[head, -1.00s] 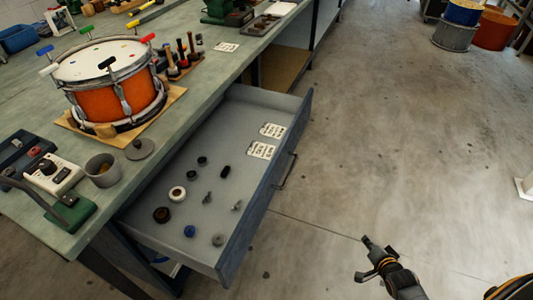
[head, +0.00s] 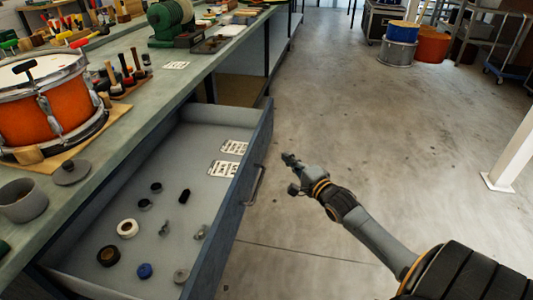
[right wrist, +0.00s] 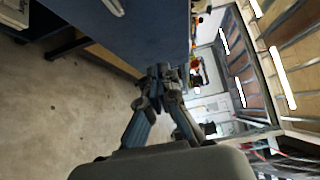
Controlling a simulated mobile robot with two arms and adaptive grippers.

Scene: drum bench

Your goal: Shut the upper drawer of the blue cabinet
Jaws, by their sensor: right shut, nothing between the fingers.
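The upper drawer (head: 262,141) of the blue cabinet stands pulled far out from under the bench top. Its blue front carries a bar handle (head: 255,187). Small parts and two printed cards lie inside the drawer. My right gripper (head: 291,162) is shut and empty, to the right of the drawer front and apart from it in the head view. In the right wrist view the blue drawer front (right wrist: 150,30) fills the top middle, with the pale handle (right wrist: 114,7) at the top edge. The shut fingertips (right wrist: 160,71) point toward that front. My left gripper is out of view.
The bench top (head: 120,140) holds an orange drum (head: 30,115), mallets, a grey cup (head: 22,203) and a green machine (head: 170,22). The floor right of the drawer is clear. A white post (head: 512,150) and colored drums stand farther off.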

